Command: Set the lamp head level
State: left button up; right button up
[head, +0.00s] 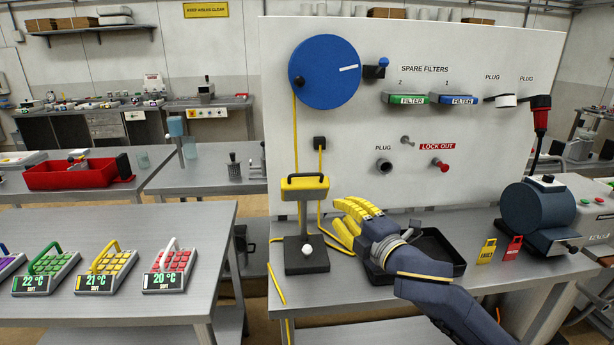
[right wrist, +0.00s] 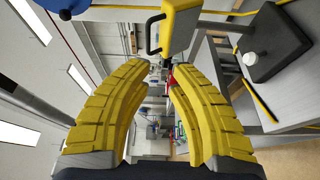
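The yellow lamp head (head: 305,188) with a black handle on top sits on a post above a black base (head: 306,258) with a white knob; in the head view it looks about level. My right gripper (head: 349,222) has yellow fingers and is just right of the lamp head, slightly lower and apart from it. In the right wrist view the fingers (right wrist: 160,78) stand apart with nothing between them, and the lamp head (right wrist: 181,28) and its handle show beyond their tips at the top. My left gripper is not in view.
A white panel (head: 440,110) carries a blue disc (head: 325,85), filters and plugs behind the lamp. Yellow cords hang near the post. A black tray (head: 440,258) lies under my right arm, with yellow and red tags and a dark drum (head: 538,208) to the right.

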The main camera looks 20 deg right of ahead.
aim_at(307, 175)
jog(key=shift+n, duration=0.3)
jog(key=w+a, duration=0.1)
jog(key=w, duration=0.4)
jog(key=w+a+r, duration=0.1)
jog(key=w, duration=0.5)
jog(key=w+a+r, duration=0.1)
jog(key=w+a, duration=0.1)
jog(key=w, duration=0.3)
jog(key=shift+w+r, duration=0.2)
jog(key=shift+w, duration=0.2)
jog(key=shift+c, duration=0.5)
jog(key=shift+d, duration=0.1)
grip_shut()
